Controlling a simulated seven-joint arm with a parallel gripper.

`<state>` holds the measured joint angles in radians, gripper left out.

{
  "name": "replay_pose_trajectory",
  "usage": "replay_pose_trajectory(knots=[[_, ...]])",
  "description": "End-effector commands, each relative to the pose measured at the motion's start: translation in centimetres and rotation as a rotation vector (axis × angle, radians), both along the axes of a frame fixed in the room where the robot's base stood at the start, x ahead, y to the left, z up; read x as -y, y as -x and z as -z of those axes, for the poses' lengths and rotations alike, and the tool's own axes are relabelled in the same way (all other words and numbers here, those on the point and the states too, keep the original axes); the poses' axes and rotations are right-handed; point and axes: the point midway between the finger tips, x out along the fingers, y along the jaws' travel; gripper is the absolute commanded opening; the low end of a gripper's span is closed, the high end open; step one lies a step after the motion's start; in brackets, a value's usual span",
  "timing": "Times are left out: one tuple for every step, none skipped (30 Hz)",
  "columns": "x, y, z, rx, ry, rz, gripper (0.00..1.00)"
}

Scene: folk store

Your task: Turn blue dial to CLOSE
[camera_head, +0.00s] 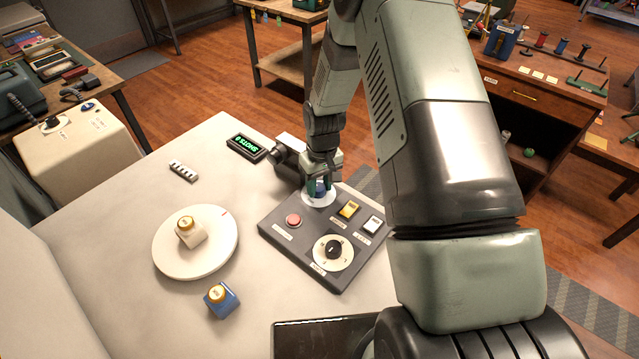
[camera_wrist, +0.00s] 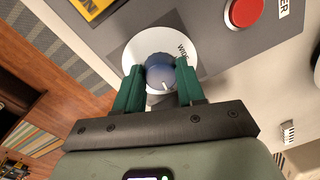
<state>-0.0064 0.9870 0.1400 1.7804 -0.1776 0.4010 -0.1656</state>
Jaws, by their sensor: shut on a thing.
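The blue dial (camera_wrist: 159,76) sits on a round white plate (camera_wrist: 137,50) on the dark control panel. In the wrist view its white pointer mark faces the bottom edge, toward my palm. The word "WIDE" is printed at the upper right of the plate; a "CLOSE" label cannot be seen, and part of the plate is behind my fingers. My gripper (camera_wrist: 160,70) has its green fingers shut on the dial, one on each side. In the head view, my gripper (camera_head: 320,184) stands over the panel's far corner, and the dial (camera_head: 320,190) is mostly hidden by the fingers.
The panel (camera_head: 275,243) also carries a red button (camera_head: 293,220), a yellow switch (camera_head: 348,209), a white switch (camera_head: 373,224) and a black knob (camera_head: 333,249). A camera-like device is close behind my gripper. A white turntable (camera_head: 170,257) and blue cube (camera_head: 222,302) are left.

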Motion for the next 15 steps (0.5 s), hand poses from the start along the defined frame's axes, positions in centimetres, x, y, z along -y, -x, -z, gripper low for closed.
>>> replay_pose_trajectory(knots=[[-0.07,-0.06,-0.02,0.002,-0.001,0.001,0.08],[-0.07,-0.07,-0.02,0.002,-0.001,0.002,0.08],[-0.07,-0.07,-0.02,0.002,-0.001,0.002,0.08],[-0.07,-0.07,-0.02,0.002,-0.001,0.002,0.08],[-0.07,-0.07,-0.02,0.002,-0.001,0.002,0.08],[-0.07,-0.07,-0.02,0.002,-0.001,0.002,0.08],[-0.07,-0.07,-0.02,0.002,-0.001,0.002,0.08],[-0.07,-0.07,-0.02,0.002,-0.001,0.002,0.08],[-0.07,-0.07,-0.02,0.002,-0.001,0.002,0.08],[-0.07,-0.07,-0.02,0.003,-0.001,0.001,0.08],[-0.07,-0.07,-0.02,0.002,-0.001,0.001,0.42],[-0.07,-0.07,-0.01,0.002,-0.001,0.001,0.48],[-0.07,-0.06,-0.01,0.002,-0.001,0.001,0.53],[-0.07,-0.06,-0.01,0.002,-0.001,0.001,0.57],[-0.06,-0.05,-0.01,0.002,-0.001,0.001,0.63]])
